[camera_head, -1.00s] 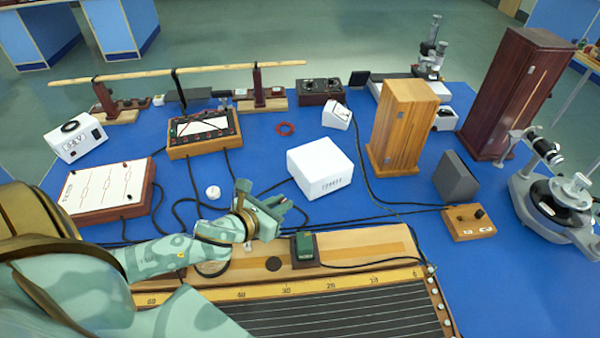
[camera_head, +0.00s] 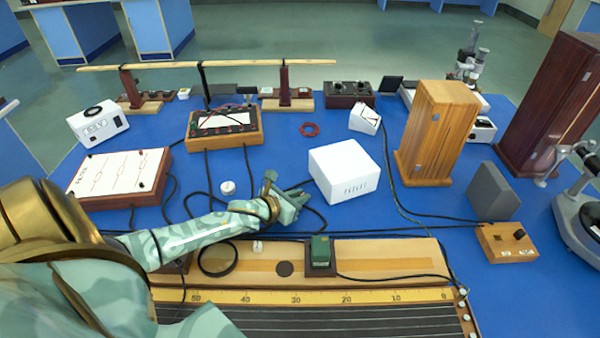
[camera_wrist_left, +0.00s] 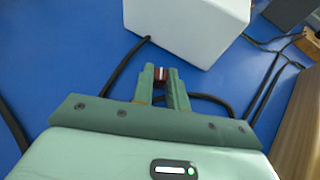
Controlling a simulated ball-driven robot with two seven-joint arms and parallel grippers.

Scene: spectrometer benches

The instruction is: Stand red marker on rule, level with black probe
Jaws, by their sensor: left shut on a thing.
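My left gripper (camera_head: 290,203) is over the blue bench, behind the wooden board and left of the white box. In the left wrist view its fingers (camera_wrist_left: 161,78) are shut on a small dark red piece with a pale stripe, the red marker (camera_wrist_left: 160,74). The marker is not made out in the head view. The yellow rule (camera_head: 320,297) runs along the board's near side, with numbers falling from left to right. I cannot tell which thing is the black probe. A green block on a dark base (camera_head: 320,252) stands behind the rule. My right gripper is not in view.
The white box (camera_head: 344,172) is close to the gripper's right. A black ring (camera_head: 217,259) and a dark disc (camera_head: 284,268) are on the wooden board (camera_head: 400,258). Black cables cross the bench around the gripper. A white knob (camera_head: 228,188) stands left of it.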

